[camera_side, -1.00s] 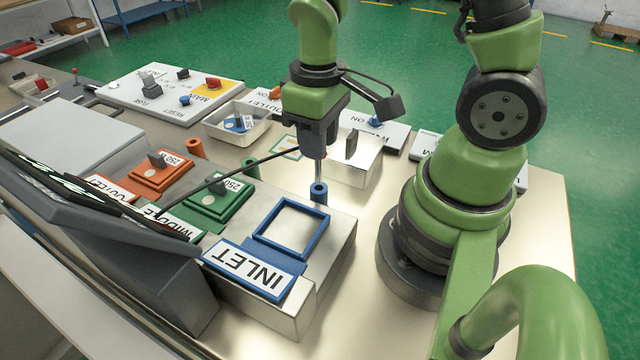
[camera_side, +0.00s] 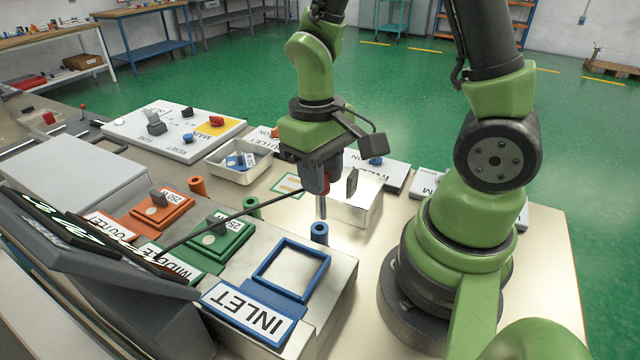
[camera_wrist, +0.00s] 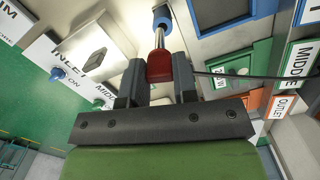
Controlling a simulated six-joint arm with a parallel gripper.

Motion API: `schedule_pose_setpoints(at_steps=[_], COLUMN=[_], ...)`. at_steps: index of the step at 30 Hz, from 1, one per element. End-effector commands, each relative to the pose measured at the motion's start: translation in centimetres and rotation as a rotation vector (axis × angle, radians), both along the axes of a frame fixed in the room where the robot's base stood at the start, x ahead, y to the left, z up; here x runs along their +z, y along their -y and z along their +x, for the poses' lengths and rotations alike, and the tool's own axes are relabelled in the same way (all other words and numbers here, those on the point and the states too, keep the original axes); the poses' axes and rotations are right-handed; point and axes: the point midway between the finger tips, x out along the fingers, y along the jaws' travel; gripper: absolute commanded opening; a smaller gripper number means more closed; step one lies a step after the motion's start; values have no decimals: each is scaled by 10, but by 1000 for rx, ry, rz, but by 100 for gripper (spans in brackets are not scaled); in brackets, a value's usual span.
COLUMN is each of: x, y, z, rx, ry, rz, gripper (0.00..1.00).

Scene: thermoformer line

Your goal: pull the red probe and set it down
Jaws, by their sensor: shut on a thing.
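The red probe (camera_wrist: 159,66) has a red handle and a thin metal shaft, with a black cable running off it. My gripper (camera_wrist: 160,88) is shut on the red handle, one finger on each side. In the side view my gripper (camera_side: 322,180) points down, and the shaft (camera_side: 322,207) hangs upright below it. The shaft's lower end is at the top of a blue round port (camera_side: 319,232) beside the blue INLET frame (camera_side: 291,270). I cannot tell whether the tip is still inside the port. The fingers hide most of the handle in the side view.
A metal box with a dark knob (camera_side: 352,184) stands close behind right of my gripper. A green-framed pad (camera_side: 289,185) lies on the table. A white bin (camera_side: 238,170) is further left. The monitor (camera_side: 95,250) stands front left, and the cable reaches towards it.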

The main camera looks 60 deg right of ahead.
Motion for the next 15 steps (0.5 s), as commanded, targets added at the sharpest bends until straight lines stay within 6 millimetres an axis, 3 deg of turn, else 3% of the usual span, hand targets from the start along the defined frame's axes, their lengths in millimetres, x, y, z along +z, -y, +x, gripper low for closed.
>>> schedule_pose_setpoints(at_steps=[6, 15], x=[-12, -20], y=[6, 23], z=[8, 33], rx=[-638, -1360], ry=[-145, -235], rz=[94, 322], gripper=[0, 0])
